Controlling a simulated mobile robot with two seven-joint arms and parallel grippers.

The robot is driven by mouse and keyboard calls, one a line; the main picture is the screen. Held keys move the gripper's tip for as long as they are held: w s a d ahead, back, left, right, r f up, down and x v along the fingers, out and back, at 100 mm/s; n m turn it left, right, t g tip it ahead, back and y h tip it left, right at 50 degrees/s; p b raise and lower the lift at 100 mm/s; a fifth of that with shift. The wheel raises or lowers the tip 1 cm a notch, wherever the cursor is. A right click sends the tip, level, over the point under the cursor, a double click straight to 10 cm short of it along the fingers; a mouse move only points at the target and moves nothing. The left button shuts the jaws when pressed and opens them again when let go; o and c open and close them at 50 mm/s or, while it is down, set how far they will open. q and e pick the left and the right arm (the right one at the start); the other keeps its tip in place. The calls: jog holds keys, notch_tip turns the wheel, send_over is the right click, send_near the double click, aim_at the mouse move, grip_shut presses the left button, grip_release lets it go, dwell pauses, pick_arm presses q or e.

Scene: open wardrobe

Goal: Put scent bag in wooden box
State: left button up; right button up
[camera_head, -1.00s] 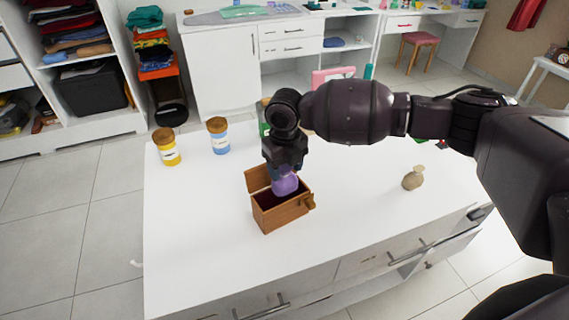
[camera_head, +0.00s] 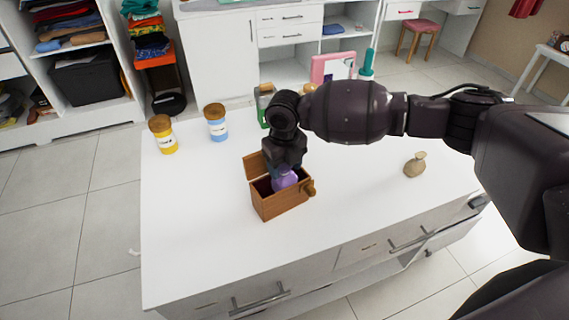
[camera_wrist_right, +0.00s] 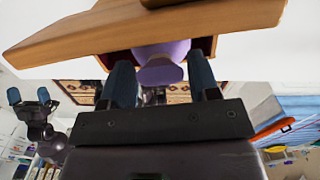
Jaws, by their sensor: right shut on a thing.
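A purple scent bag (camera_head: 286,180) is between the fingers of my right gripper (camera_head: 282,172), which is shut on it. The bag is down inside the mouth of the open wooden box (camera_head: 283,204); whether it touches the bottom is hidden. The box stands on the white table with its lid (camera_head: 254,165) raised at the left. In the right wrist view the purple bag (camera_wrist_right: 160,62) shows between the two blue fingertips (camera_wrist_right: 162,84), below the box's wooden edge (camera_wrist_right: 215,20). My left gripper (camera_wrist_right: 29,96) shows small at the left of that view, open and empty.
A tan tied pouch (camera_head: 415,165) stands on the white table (camera_head: 215,260) to the right. A yellow jar (camera_head: 165,138) and a blue jar (camera_head: 216,125) stand at the back left, and a green container (camera_head: 264,108) behind my gripper. The table's front left is clear.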

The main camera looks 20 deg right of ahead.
jog(key=o, duration=1)
jog(key=shift+r, duration=0.1)
